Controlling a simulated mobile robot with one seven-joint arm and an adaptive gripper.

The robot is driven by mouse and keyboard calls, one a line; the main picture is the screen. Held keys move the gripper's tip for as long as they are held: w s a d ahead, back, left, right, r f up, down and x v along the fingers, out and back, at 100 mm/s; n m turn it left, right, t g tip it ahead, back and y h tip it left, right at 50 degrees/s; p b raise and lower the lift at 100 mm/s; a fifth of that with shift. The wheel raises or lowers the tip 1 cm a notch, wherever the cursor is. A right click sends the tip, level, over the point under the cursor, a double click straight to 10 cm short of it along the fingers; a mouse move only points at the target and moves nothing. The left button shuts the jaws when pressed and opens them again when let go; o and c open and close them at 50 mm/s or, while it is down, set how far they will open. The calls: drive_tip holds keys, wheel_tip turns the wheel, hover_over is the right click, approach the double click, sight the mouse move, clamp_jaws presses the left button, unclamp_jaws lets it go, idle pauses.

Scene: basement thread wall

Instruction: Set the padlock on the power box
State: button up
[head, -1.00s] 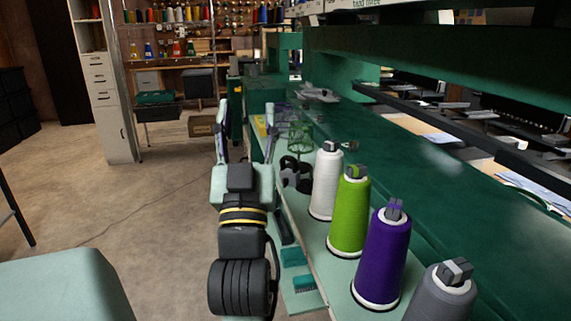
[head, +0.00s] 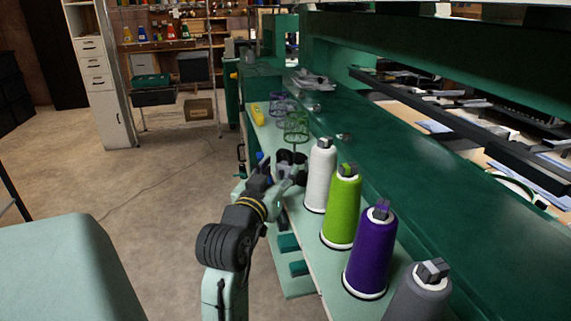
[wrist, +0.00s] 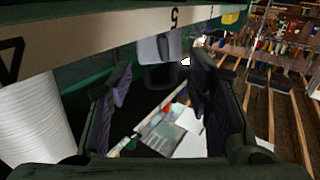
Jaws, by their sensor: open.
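I cannot make out a padlock for sure in either view. In the wrist view a small grey block (wrist: 159,48) with a dark lower part shows beyond my fingers, under the numbered pale edge; I cannot tell whether it is the power box. My gripper (wrist: 160,88) is open, with the two dark finger pads apart and nothing seen held between them. In the head view my gripper (head: 270,174) is beside the shelf's left edge, close to a black item (head: 291,158). The fingers are small there and partly hidden by my wrist.
White (head: 320,178), green (head: 341,209), purple (head: 369,252) and grey (head: 417,298) thread cones stand along the shelf right of my arm. Green wire holders (head: 295,127) and a yellow item (head: 257,115) lie farther back. The floor (head: 165,185) at left is mostly open.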

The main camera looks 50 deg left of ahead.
sight(285, 162)
drive_tip(key=x, duration=0.1)
drive_tip(key=p+x, duration=0.2)
drive_tip(key=x, duration=0.1)
drive_tip(key=shift+r, duration=0.3)
drive_tip(key=shift+w+a+f, duration=0.15)
drive_tip(key=shift+w+a, duration=0.05)
drive_tip(key=shift+w, duration=0.25)
drive_tip(key=shift+c, duration=0.5)
drive_tip(key=c, duration=0.9)
